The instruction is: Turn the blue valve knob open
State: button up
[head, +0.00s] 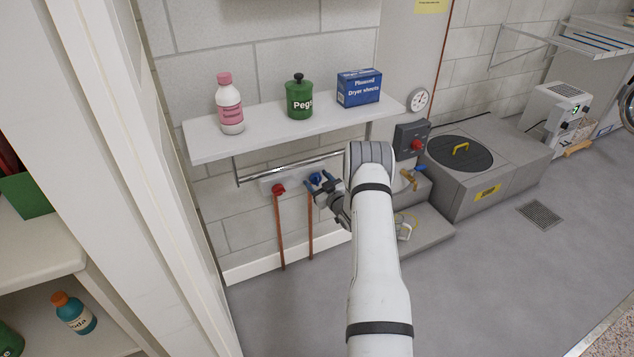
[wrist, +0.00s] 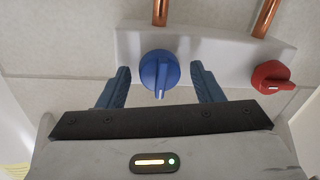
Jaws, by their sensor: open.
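The blue valve knob (head: 316,178) is on a white wall plate below the shelf in the head view, partly hidden by my gripper (head: 325,189). In the wrist view the blue knob (wrist: 159,72) sits between the two blue fingers of my gripper (wrist: 160,84), with a gap on each side. My gripper is open and its fingers do not visibly touch the knob. The knob's pointer ridge points toward the bottom of the wrist picture. A red knob (wrist: 272,77) is beside it on the same plate (wrist: 210,50); it also shows in the head view (head: 279,189).
The shelf (head: 215,146) above holds a pink bottle (head: 229,104), a green peg jar (head: 299,98) and a blue dryer-sheet box (head: 359,88). A rail (head: 255,176) runs under it. Copper pipes (head: 280,235) run down below the knobs. A grey box with a red button (head: 416,145) is at right.

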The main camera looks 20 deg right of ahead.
jog(key=shift+c, duration=0.2)
jog(key=c, duration=0.9)
jog(key=m+b, duration=0.2)
jog(key=m, duration=0.2)
jog(key=shift+f+b, duration=0.15)
jog(key=shift+b, duration=0.2)
jog(key=m+b, duration=0.2)
jog(key=m, duration=0.2)
jog(key=shift+m+t, duration=0.4)
jog(key=m+b, duration=0.1)
jog(key=m, duration=0.3)
jog(key=shift+m+h, duration=0.4)
jog(key=m, duration=0.5)
jog(key=shift+d+h+b, duration=0.1)
jog(key=shift+h+b, duration=0.3)
jog(key=shift+m, duration=0.3)
